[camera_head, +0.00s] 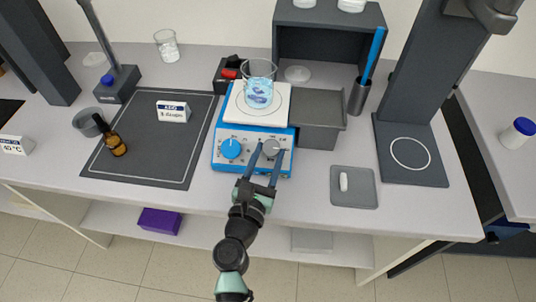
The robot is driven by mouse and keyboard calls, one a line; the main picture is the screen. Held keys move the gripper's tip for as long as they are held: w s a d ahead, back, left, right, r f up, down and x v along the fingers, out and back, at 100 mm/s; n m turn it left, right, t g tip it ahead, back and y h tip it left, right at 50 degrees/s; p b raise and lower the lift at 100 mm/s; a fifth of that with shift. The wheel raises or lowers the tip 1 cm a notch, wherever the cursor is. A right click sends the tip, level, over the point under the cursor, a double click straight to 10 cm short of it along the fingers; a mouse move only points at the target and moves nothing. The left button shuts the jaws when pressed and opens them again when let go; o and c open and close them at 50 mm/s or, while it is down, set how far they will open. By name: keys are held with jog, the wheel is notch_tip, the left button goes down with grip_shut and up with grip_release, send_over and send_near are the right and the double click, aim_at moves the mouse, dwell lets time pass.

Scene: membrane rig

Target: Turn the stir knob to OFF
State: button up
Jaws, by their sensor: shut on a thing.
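The blue hotplate stirrer (220,158) stands on the bench near the middle of the head view, with a white top plate. Its front panel has a blue knob (231,148) on the left and a grey knob (270,147) on the right. A glass beaker (259,84) with blue liquid sits on the top plate. My gripper (263,154) reaches up from the front edge and is shut on the grey right knob, one finger on each side. The fingers partly cover the knob and the nearby panel. The panel marks are too small to read.
A dark mat (140,165) with an amber bottle (115,146) and a label card (173,111) lies left. A small mat (365,198) holding a white piece (343,182) and a stand (430,172) are further right.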

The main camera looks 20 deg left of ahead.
grip_shut()
